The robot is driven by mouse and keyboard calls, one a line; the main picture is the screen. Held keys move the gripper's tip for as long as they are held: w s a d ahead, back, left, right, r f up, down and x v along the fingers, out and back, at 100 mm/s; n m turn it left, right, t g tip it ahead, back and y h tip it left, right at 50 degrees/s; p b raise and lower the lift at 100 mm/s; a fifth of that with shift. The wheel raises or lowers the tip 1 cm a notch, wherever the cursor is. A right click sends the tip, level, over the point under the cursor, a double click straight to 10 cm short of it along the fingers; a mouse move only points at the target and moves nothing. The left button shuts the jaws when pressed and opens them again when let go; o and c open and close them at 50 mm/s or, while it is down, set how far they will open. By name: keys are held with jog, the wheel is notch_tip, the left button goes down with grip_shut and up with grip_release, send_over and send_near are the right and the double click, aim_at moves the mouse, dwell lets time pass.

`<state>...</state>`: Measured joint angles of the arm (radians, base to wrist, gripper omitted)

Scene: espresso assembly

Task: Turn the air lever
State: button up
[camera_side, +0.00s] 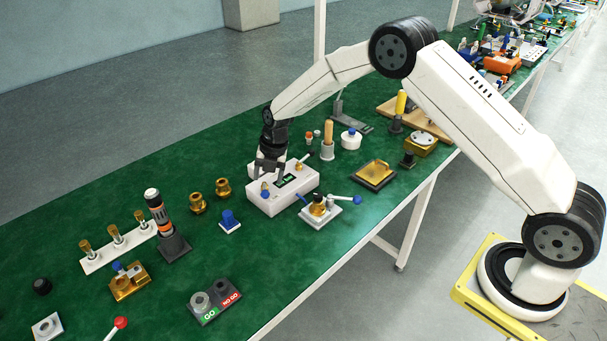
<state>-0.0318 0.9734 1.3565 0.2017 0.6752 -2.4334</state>
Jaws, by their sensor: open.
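My gripper (270,174) is open and points down over the left half of a white box (296,193) with a small lit display (284,182). A small part (265,190) stands at the box's left end, just below the fingers; I cannot tell whether they touch. A red-tipped lever (121,323) is at the bottom left. I cannot tell for certain which one is the air lever.
On the green table, a black-and-orange tool (157,207) stands upright in a holder to the left, near several brass fittings. A GO/NO GO gauge block (215,300) sits in front. A white jar (351,139) and a yellow-topped pad (374,173) lie to the right.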

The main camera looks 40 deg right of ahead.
aim_at(266, 191)
jog(key=shift+w+a+f, duration=0.15)
jog(key=shift+f, duration=0.8)
jog(key=shift+w+a+f, duration=0.1)
jog(key=shift+w+f, duration=0.05)
jog(key=shift+f, duration=0.8)
jog(key=shift+w+a+f, duration=0.15)
jog(key=shift+f, duration=0.8)
grip_shut()
